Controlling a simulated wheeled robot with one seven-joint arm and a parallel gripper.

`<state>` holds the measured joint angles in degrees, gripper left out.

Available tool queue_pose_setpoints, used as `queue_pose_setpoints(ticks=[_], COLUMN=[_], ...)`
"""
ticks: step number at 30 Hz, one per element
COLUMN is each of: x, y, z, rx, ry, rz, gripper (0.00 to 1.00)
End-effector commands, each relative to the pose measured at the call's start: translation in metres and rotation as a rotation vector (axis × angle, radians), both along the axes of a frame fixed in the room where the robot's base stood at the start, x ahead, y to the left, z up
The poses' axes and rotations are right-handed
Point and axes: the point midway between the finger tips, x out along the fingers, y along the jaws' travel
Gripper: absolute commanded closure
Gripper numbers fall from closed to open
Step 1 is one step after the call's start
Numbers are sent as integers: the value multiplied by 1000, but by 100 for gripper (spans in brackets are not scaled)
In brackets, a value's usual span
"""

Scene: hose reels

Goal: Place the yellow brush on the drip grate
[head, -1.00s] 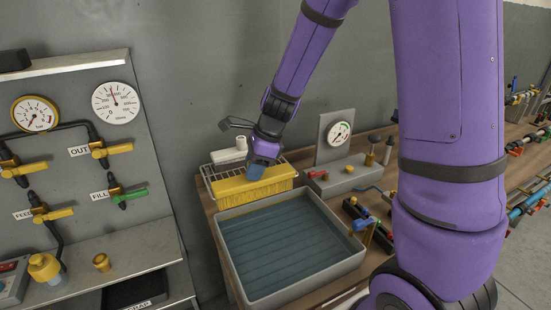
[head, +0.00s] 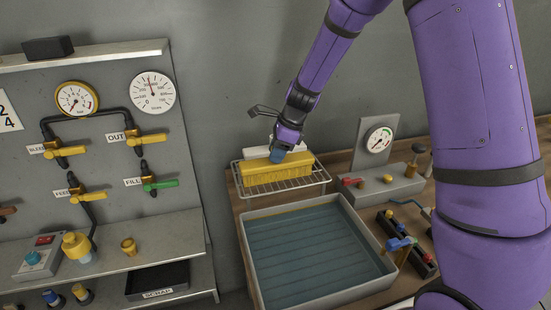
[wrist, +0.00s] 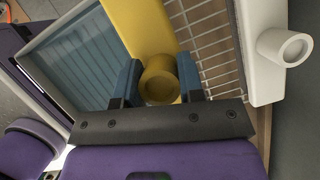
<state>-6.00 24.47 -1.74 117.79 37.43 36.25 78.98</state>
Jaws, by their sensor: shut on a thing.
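The yellow brush (head: 264,173) is a long block with bristles on its underside. In the head view it is level over the drip grate (head: 318,183), a wire rack behind the basin. I cannot tell whether its bristles touch the wires. My gripper (head: 282,155) is shut on the brush's round knob. In the wrist view the blue fingertips (wrist: 158,86) stand on either side of the knob, and the yellow brush (wrist: 140,22) hides part of the drip grate (wrist: 208,45).
A white brush-like block (head: 258,153) with a knob lies at the back of the grate, beside the yellow brush. A grey water basin (head: 370,285) stands in front. A gauge stand (head: 372,150) is to the right, and a valve panel (head: 110,110) to the left.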

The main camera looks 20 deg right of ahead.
Motion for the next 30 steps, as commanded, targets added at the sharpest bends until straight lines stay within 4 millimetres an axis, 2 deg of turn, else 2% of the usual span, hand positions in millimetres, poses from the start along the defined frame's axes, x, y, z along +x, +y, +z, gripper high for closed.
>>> queue_pose_setpoints(ticks=[1, 9, 16, 28, 29, 30], x=[7, 24, 23, 23, 23, 23], y=[-1, -3, -3, -3, -3, -3], z=[-1, -2, -34, -40, -40, -40], rx=[1, 0, 1, 0, 0, 0], ry=[0, -1, 3, 0, 0, 0], rz=[-1, -1, -1, -1, -1, -1], gripper=[100, 100, 100, 100, 62, 53])
